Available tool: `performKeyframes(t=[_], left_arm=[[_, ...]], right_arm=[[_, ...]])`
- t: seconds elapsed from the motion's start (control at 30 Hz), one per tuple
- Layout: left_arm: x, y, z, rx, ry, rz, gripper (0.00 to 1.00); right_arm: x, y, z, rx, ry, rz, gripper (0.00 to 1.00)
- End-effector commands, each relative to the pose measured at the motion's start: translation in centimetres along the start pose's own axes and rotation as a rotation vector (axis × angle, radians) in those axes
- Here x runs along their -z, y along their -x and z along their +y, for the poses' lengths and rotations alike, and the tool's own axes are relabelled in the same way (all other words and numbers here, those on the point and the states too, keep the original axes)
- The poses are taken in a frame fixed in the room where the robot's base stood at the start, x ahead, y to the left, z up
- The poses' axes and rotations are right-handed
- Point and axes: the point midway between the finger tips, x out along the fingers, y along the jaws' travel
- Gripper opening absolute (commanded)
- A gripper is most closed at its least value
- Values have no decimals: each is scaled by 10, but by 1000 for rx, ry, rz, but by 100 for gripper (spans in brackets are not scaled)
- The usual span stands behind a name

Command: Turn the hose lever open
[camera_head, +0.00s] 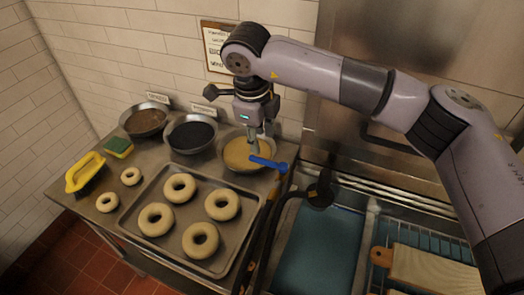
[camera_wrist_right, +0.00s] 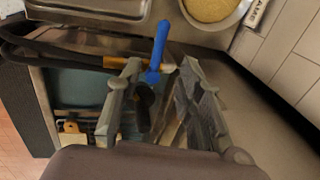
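The blue hose lever (camera_head: 268,163) sits at the right edge of the steel counter, in front of the bowl of yellow grain. In the right wrist view the lever (camera_wrist_right: 161,42) points up the picture, away from the gripper, and its round end lies between the fingertips. My right gripper (camera_head: 254,143) is above the lever, pointing down. Its fingers (camera_wrist_right: 160,68) are apart on either side of the lever's near end; I cannot tell whether they touch it. The dark hose (camera_head: 268,230) runs along the counter's right side. My left gripper is not in view.
A tray (camera_head: 137,234) of bagels, three bowls including the yellow one (camera_head: 240,168), a sponge (camera_head: 119,147) and a yellow object (camera_head: 85,172) crowd the counter. Right of it is a blue water basin (camera_head: 318,250) with a black round piece (camera_head: 321,195) near its back edge.

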Motion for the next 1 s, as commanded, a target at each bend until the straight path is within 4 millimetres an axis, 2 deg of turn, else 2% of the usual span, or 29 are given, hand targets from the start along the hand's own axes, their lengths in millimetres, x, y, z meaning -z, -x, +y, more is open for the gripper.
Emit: performKeyframes(t=[0.03, 0.2, 0.43, 0.6, 0.83, 1.0], left_arm=[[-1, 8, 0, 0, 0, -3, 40], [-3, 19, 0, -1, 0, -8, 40], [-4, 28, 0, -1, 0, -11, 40], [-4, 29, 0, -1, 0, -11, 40], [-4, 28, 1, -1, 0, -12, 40], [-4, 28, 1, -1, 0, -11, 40]], right_arm=[[1, -9, 0, -4, 0, 4, 34], [1, -45, 0, -4, -2, 3, 34], [0, -77, 0, -2, -1, 1, 34], [0, -85, 0, 0, -1, 0, 34], [0, -86, 0, 0, 0, 0, 34], [0, -86, 0, 0, 0, 0, 23]])
